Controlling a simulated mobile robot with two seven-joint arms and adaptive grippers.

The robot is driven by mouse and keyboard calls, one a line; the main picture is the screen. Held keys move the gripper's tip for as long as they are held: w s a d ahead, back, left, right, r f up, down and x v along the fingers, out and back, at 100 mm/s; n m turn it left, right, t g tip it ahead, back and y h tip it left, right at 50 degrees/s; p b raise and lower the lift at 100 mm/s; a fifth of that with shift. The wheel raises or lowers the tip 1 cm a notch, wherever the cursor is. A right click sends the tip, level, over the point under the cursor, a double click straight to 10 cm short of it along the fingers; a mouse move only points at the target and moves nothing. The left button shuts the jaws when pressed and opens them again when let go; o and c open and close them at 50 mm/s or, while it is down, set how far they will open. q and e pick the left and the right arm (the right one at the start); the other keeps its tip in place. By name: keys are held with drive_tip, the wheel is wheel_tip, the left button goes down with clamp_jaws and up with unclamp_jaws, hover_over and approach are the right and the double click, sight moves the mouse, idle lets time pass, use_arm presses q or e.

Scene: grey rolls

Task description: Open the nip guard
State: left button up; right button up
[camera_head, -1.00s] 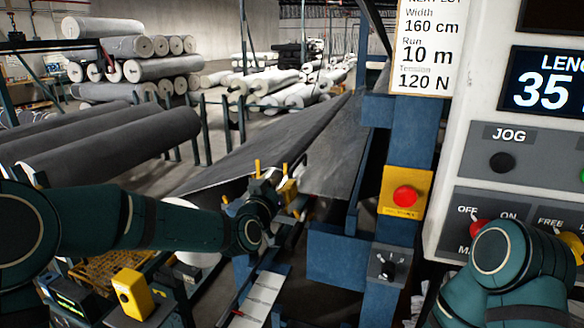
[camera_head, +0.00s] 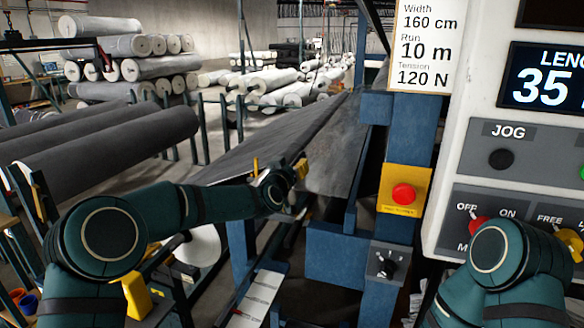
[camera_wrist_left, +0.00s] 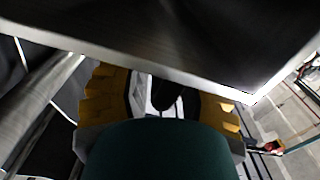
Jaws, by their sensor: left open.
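My left gripper (camera_head: 280,180) reaches in from the left, over the near part of the machine bed. Its yellow fingers are open and stand apart in the left wrist view (camera_wrist_left: 165,105), with no object clearly held between them. A dark flat panel with a pale edge (camera_wrist_left: 190,40) crosses just above the fingers there. I cannot tell whether it is the nip guard or the grey web (camera_head: 270,145), or whether the fingers touch it. I cannot clearly pick out the nip guard in the head view. My right arm shows at the lower right, its gripper out of view.
A blue post carries a red stop button (camera_head: 403,194) on a yellow box, with a black selector (camera_head: 386,263) below. The control panel (camera_head: 480,100) stands at right. Large grey rolls (camera_head: 110,140) lie at left. A white roll (camera_head: 198,246) sits below my left arm.

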use_arm(q)
clamp_jaws()
